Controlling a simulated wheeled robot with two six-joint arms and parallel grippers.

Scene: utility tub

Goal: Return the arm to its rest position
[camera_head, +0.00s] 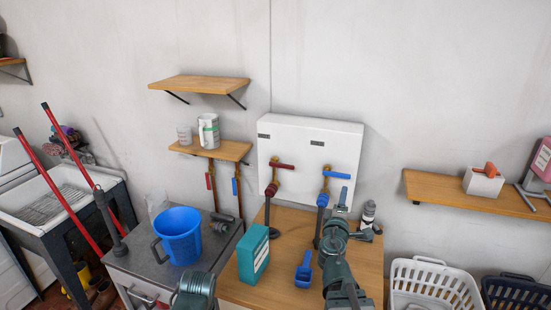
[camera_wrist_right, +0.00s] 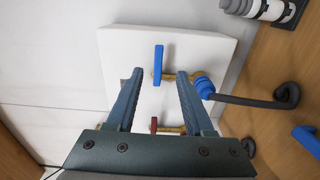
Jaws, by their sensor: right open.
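My right gripper (camera_head: 341,202) is in front of the white wall panel (camera_head: 290,140), over the wooden counter. In the right wrist view its two fingers (camera_wrist_right: 158,85) are spread apart with nothing held between them. The blue valve handle (camera_wrist_right: 158,64) shows past the fingertips, and the red valve handle (camera_wrist_right: 154,125) shows lower between the fingers. In the head view the blue handle (camera_head: 337,175) is just above my gripper and the red handle (camera_head: 284,166) is to its left. Part of my left arm shows at the bottom edge; its gripper is not visible.
A teal box (camera_head: 254,254) and a blue scoop (camera_head: 303,270) stand on the counter left of my right arm. A blue jug (camera_head: 178,236) is on the grey cabinet. White and dark baskets (camera_head: 432,287) are at right.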

